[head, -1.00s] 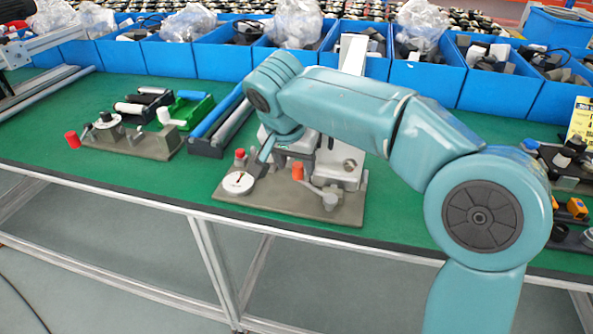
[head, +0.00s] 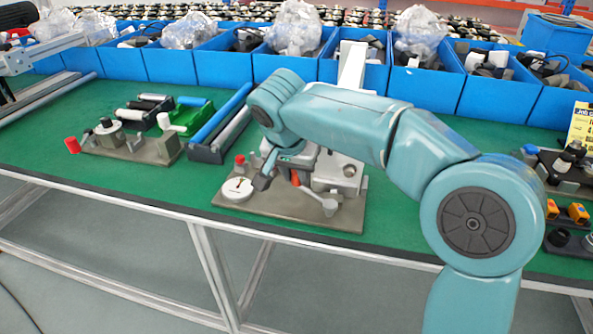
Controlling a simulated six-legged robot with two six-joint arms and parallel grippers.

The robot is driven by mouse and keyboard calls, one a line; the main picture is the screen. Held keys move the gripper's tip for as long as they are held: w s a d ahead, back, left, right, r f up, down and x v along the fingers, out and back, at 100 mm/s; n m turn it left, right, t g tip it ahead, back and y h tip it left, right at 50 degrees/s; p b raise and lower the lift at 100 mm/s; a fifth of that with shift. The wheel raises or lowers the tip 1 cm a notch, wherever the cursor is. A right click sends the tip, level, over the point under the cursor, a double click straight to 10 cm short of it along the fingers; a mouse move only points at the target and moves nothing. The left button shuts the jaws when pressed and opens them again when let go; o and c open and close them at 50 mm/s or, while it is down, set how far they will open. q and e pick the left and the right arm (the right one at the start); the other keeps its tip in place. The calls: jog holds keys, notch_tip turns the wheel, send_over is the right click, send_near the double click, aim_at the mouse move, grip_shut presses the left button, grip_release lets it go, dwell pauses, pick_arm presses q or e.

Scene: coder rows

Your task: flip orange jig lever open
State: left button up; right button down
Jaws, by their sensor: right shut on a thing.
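The orange jig lever (head: 295,179) is on the grey jig plate (head: 290,213) in the middle of the bench. Its orange grip tilts to the left, and its grey arm runs down right to a pivot (head: 329,207). My right arm reaches in from the right, and my right gripper (head: 278,177) is low over the jig, at the orange grip. It is shut on the lever; the exact contact is small and partly hidden by the gripper. A round white dial (head: 237,189) and a small red knob (head: 240,160) sit just left of the gripper. My left gripper is not in view.
A second grey jig (head: 130,145) with a red-tipped lever stands to the left. Blue bins (head: 225,68) line the back. A black and blue roller frame (head: 218,135) lies behind the jig. Green bench top (head: 190,185) is clear between the two jigs.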

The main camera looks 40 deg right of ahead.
jog(key=shift+s+a+n+t+y, duration=0.2)
jog(key=shift+a+n, duration=0.2)
jog(key=shift+n, duration=0.2)
jog(key=shift+s+a+n+t+y, duration=0.15)
jog(key=shift+a+n, duration=0.25)
jog(key=shift+n, duration=0.2)
jog(key=n, duration=0.1)
jog(key=s+a+n, duration=0.1)
jog(key=shift+a+n+t+y+b, duration=0.25)
jog(key=shift+a+n+y+b, duration=0.05)
jog(key=shift+y+b, duration=0.05)
jog(key=shift+s+a+n+y, duration=0.5)
jog(key=shift+s+a+n, duration=0.15)
jog(key=shift+n, duration=0.45)
jog(key=shift+s+a+n+y, duration=0.25)
jog(key=shift+s+n, duration=0.15)
jog(key=shift+n, duration=0.25)
jog(key=shift+s+a+n+y, duration=0.2)
jog(key=shift+s+n, duration=0.2)
jog(key=shift+n, duration=0.25)
jog(key=c, duration=0.9)
grip_release()
jog(key=shift+c, duration=0.2)
